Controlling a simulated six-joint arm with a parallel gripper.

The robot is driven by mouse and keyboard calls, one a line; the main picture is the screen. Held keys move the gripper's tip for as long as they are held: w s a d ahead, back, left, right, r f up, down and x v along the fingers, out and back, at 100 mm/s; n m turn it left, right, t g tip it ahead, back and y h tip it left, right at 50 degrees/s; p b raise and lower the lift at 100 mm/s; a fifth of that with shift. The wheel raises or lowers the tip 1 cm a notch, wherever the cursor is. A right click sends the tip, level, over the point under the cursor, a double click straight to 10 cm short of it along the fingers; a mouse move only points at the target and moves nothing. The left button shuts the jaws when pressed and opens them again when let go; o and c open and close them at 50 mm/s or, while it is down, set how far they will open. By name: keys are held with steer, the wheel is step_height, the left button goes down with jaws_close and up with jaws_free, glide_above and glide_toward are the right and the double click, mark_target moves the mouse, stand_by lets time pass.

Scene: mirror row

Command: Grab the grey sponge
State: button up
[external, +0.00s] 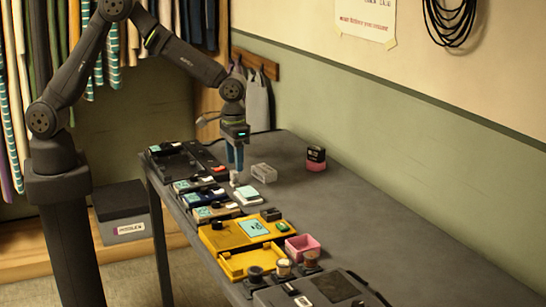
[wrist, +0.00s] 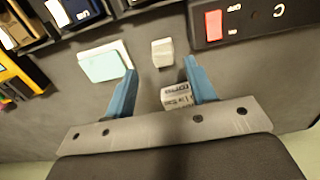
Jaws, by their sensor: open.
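My gripper (external: 235,158) points down above the far end of the table, its two blue fingers apart. In the wrist view my gripper (wrist: 160,67) is open and empty. A small pale grey block (wrist: 162,52) lies just beyond the fingertips, roughly in line with the gap; it also shows below the gripper in the external view (external: 234,179). It may be the grey sponge; the frames do not make its material clear. A pale grey box with dark print (external: 263,172) also shows between the fingers in the wrist view (wrist: 178,95).
A white block with a pale cyan top (external: 248,196) lies close by. Black devices (external: 190,160) line the left edge. A yellow case (external: 240,235), pink box (external: 302,247) and dark block (external: 271,214) stand nearer. The table's right side is mostly clear.

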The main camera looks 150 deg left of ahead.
mark_target(234, 172)
steer(key=f, duration=0.5)
steer(key=shift+s, duration=0.25)
steer(key=c, duration=1.1)
